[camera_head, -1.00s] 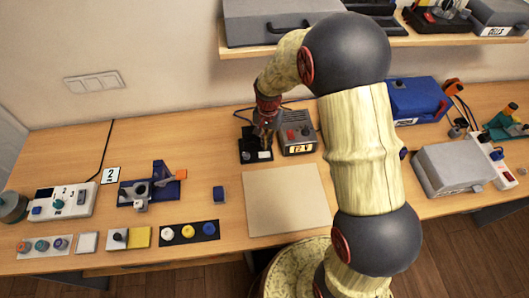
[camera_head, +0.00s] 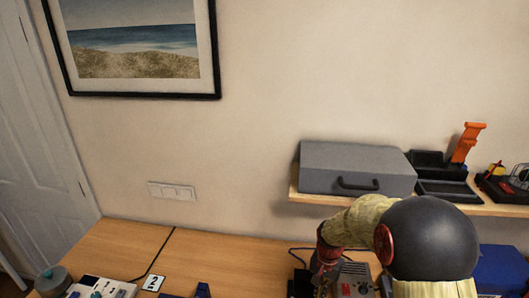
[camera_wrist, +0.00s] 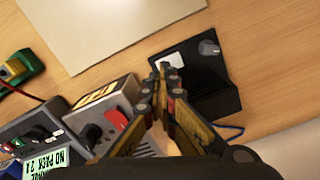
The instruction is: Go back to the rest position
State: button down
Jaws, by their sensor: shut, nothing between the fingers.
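My gripper (camera_wrist: 161,68) is shut and empty in the wrist view. Its fingertips are over the edge of a black device (camera_wrist: 207,75) with a white patch and a grey knob; I cannot tell whether they touch it. In the head view my gripper (camera_head: 322,284) is low at the bottom edge, and its tips are cut off or hidden. My arm stands over the right part of the desk.
A grey box with a red switch (camera_wrist: 110,110) stands close beside my gripper. A pale board (camera_wrist: 100,25) lies on the desk. A shelf (camera_head: 292,196) with a grey case (camera_head: 355,168) is above the desk. A blue box (camera_head: 503,268) is at right.

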jog(key=s+a+r+n+t+b, duration=0.1)
jog(key=s+r+n+t+b, duration=0.5)
jog(key=s+r, duration=1.6)
jog(key=shift+s+n, duration=0.3)
jog(key=shift+s, duration=0.8)
jog(key=shift+a, duration=0.1)
